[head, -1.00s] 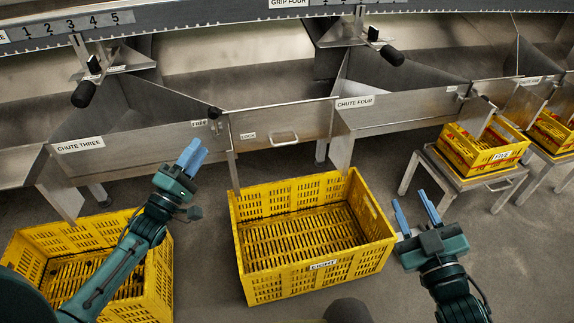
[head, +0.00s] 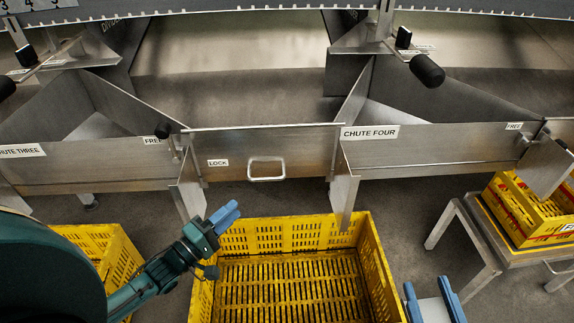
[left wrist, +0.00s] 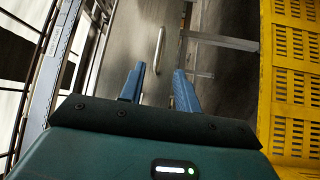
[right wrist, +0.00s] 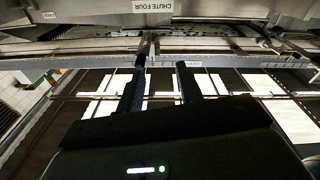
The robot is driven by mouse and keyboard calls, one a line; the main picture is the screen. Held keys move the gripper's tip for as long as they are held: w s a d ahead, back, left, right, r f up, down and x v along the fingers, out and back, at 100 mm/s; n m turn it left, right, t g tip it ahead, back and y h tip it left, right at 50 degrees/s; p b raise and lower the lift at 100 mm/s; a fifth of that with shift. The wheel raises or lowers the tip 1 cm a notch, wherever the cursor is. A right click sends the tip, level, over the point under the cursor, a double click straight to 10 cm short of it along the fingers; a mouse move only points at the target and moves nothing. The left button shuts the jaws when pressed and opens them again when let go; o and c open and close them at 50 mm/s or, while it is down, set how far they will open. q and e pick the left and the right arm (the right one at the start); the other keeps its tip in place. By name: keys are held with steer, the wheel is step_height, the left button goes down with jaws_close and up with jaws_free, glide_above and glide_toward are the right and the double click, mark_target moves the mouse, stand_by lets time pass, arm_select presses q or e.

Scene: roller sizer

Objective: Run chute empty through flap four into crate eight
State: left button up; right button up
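A steel flap (head: 235,145) with a bar handle (head: 266,169) and a LOCK label stands upright, left of the CHUTE FOUR plate (head: 370,132). A black knob (head: 163,130) sits at its upper left, beside a FREE label. The yellow crate (head: 376,268) below, marked EIGHT in the earlier head view, shows no contents; its front is cut off. My left gripper (head: 228,214) is open and empty, below the flap and over the crate's back left corner. The handle (left wrist: 159,48) appears beyond its fingers in the left wrist view. My right gripper (head: 431,288) is open and empty, right of the crate.
Another yellow crate (head: 118,246) stands at the left, partly hidden by my arm. A yellow crate (head: 540,222) sits on a metal stand (head: 470,232) at the right. A black-ended lever (head: 427,70) juts out above chute four. Steel side plates flank the flap.

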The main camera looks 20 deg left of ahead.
mark_target(268, 179)
arm_select(q)
steer(key=b+x, duration=0.3)
steer(key=x, duration=1)
steer(key=shift+w+d+r+b, duration=0.1)
steer(key=shift+w+b, duration=0.2)
steer(key=shift+b, duration=0.05)
jaws_close()
